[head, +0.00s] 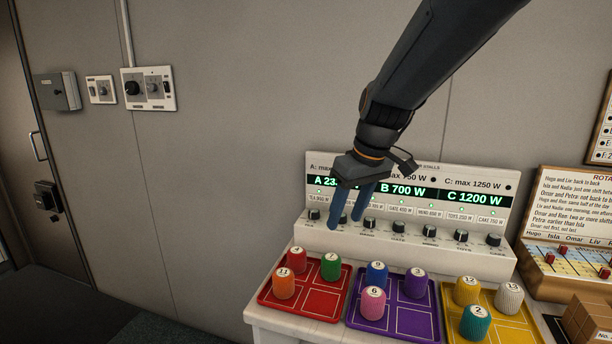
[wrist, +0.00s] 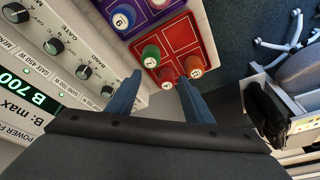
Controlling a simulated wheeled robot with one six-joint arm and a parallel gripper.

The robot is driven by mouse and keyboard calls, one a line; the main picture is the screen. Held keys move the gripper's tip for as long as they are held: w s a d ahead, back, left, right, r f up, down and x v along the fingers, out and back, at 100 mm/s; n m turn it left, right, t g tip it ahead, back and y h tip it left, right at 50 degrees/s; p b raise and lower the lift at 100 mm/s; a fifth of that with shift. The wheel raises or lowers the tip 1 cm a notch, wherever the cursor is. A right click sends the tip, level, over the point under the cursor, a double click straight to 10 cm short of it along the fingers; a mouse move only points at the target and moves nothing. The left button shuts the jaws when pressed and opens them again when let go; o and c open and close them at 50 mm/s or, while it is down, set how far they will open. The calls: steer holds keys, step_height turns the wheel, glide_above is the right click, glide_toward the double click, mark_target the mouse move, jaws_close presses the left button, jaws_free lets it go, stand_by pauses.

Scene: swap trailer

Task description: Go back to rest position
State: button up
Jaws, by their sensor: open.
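My gripper (head: 348,208) is open and empty, with its two blue fingers pointing down in front of the white control panel (head: 300,232). In the wrist view the fingers (wrist: 160,98) stand apart with nothing between them. The panel has a row of dark knobs and green displays reading B 700 W and C 1200 W; my gripper hides part of the A display. No rest position marker shows.
Below the panel, a red tray (head: 318,303), a purple tray (head: 402,322) and a yellow tray (head: 515,333) hold numbered coloured cylinders. A wooden board (head: 530,250) stands at the right. A door (head: 20,130) and wall switches (head: 148,88) are at the left. The wrist view shows an office chair (wrist: 300,75).

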steer(key=s+d+f+m+g+h+b, duration=0.1)
steer(key=s+d+f+m+b, duration=0.1)
steer(key=s+d+f, duration=0.3)
steer(key=s+d+f+m+g+h+b, duration=0.1)
steer(key=s+d+f+m, duration=0.3)
steer(key=s+f, duration=0.8)
steer(key=s+d+b, duration=0.1)
steer(key=s, duration=0.3)
steer(key=shift+f+m+g, duration=0.3)
steer(key=shift+f+m, duration=0.1)
